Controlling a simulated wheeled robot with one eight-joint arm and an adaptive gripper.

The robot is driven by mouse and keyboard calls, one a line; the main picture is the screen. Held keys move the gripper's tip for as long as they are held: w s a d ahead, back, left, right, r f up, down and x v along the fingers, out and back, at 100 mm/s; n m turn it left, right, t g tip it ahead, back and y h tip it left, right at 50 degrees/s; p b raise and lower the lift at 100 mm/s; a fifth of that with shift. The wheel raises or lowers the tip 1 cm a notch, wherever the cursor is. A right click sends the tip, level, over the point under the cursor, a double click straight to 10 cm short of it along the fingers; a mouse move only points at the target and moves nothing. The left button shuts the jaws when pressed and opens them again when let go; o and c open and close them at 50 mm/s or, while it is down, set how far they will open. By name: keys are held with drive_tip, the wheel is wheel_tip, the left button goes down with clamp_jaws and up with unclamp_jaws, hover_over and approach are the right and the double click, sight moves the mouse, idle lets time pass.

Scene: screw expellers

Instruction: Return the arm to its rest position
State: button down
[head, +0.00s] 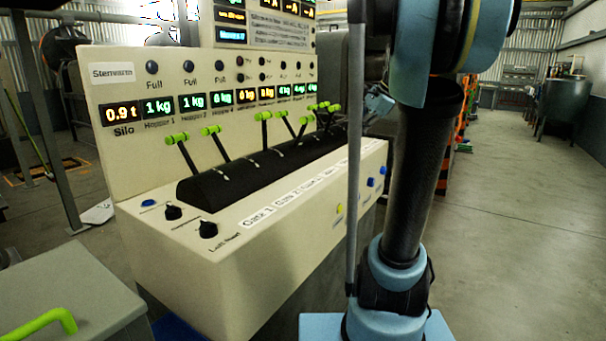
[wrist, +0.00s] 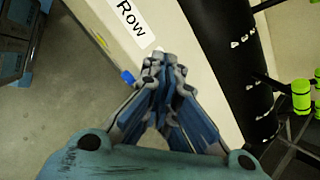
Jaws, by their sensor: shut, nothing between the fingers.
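My gripper (wrist: 165,62) is shut and empty in the wrist view, its grey-and-blue fingers meeting at the tips. It is above the edge of the cream control console (wrist: 202,20), near a label reading "Row" and a blue button (wrist: 127,77). Whether the tips touch the console cannot be told. In the head view my arm (head: 412,180) rises on the right in front of the console (head: 240,250). A small blue-grey part of my gripper (head: 379,104) shows left of the arm, near the far end of the lever row; the arm hides part of it.
Green-tipped levers (head: 212,131) stand in a black housing (head: 235,178) on the console; green handles (wrist: 301,95) are right of my gripper in the wrist view. A grey box (head: 70,300) with a green handle is at lower left. The floor (head: 520,220) at right is clear.

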drive_tip(key=s+f+n+g+h, duration=0.1)
drive_tip(key=s+f+n+h, duration=0.4)
drive_tip(key=s+f+n, duration=1.1)
drive_tip(key=s+d+f, duration=0.1)
drive_tip(key=s+f, duration=0.9)
drive_tip(key=f, duration=0.1)
drive_tip(key=shift+s+f+h, duration=0.15)
drive_tip(key=shift+f+h, duration=0.15)
drive_tip(key=shift+f, duration=0.05)
drive_tip(key=shift+a, duration=0.1)
drive_tip(key=shift+w+f, duration=0.2)
drive_tip(key=shift+w, duration=0.2)
drive_tip(key=shift+s, duration=0.1)
